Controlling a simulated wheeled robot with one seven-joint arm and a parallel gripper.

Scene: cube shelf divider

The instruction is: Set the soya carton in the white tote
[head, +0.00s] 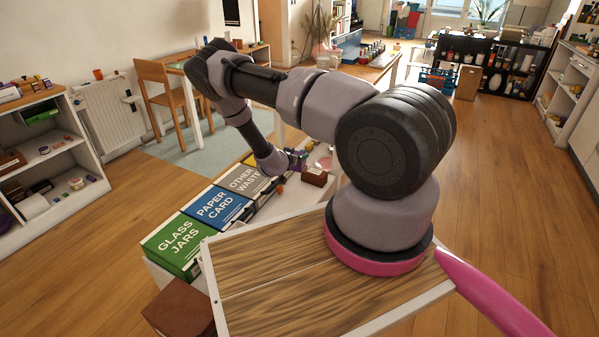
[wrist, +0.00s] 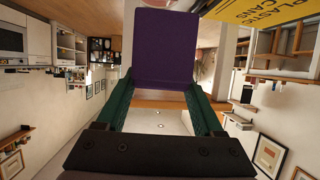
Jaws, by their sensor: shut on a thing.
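My gripper (head: 297,160) is at the far end of my arm, low over the white surface beyond the waste boxes in the head view. In the wrist view its two green fingers (wrist: 161,88) are shut on a plain purple block-shaped thing, which I take to be the soya carton (wrist: 165,45). No label shows on the face towards the camera. In the head view the held carton is tiny and hard to tell from the fingers. I cannot make out a white tote for certain in either view.
Green (head: 176,246), blue (head: 217,207) and grey (head: 250,180) waste boxes stand in a row left of my arm. A yellow plastic-cans box (wrist: 270,12) shows near the carton. A small brown box (head: 314,177) is right beside my gripper. A shelf (head: 50,150) stands at left.

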